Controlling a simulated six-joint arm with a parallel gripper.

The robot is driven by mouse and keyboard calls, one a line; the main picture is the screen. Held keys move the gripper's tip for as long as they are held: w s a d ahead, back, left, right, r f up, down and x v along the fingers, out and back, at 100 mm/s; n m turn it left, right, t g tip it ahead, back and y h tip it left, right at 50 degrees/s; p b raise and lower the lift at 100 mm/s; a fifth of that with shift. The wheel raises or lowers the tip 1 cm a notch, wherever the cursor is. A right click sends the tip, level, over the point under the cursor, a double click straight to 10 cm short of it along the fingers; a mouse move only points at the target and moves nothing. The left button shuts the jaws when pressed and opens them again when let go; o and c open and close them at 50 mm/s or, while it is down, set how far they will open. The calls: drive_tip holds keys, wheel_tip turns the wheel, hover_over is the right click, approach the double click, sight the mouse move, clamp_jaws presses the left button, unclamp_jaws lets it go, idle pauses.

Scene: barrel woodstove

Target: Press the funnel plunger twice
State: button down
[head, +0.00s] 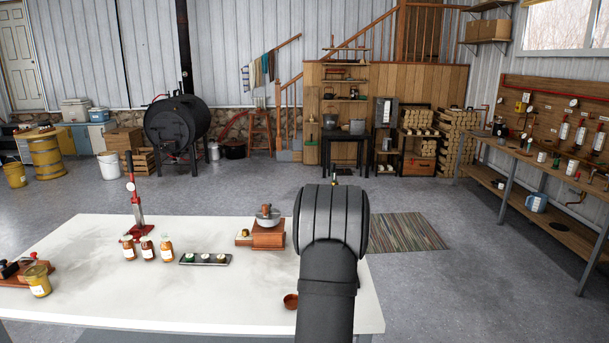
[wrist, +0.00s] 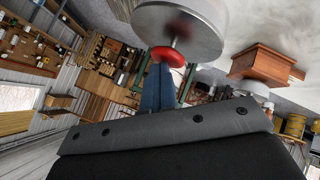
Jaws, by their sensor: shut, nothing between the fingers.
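The funnel (wrist: 190,25), a round grey metal body, shows at the top of the tilted wrist view. Its plunger is a short thin stem ending in a red knob (wrist: 174,57). My gripper (wrist: 158,68) shows there as blue fingers, shut and empty, with their tips right by the red knob. I cannot tell whether they touch it. In the head view, my dark arm blocks the funnel, the knob and the gripper's fingers.
A small brown bowl (head: 291,300) lies beside my arm. The table's front middle is clear.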

drive_tip(key=f, duration=0.3)
drive_tip(key=shift+s+g, duration=0.3)
drive_tip(key=shift+s, duration=0.1)
drive_tip(key=shift+w+r, duration=0.2)
drive_tip(key=shift+r, duration=3)
drive_tip(key=shift+r, duration=0.1)
drive_tip(key=shift+w+a+r, duration=0.1)
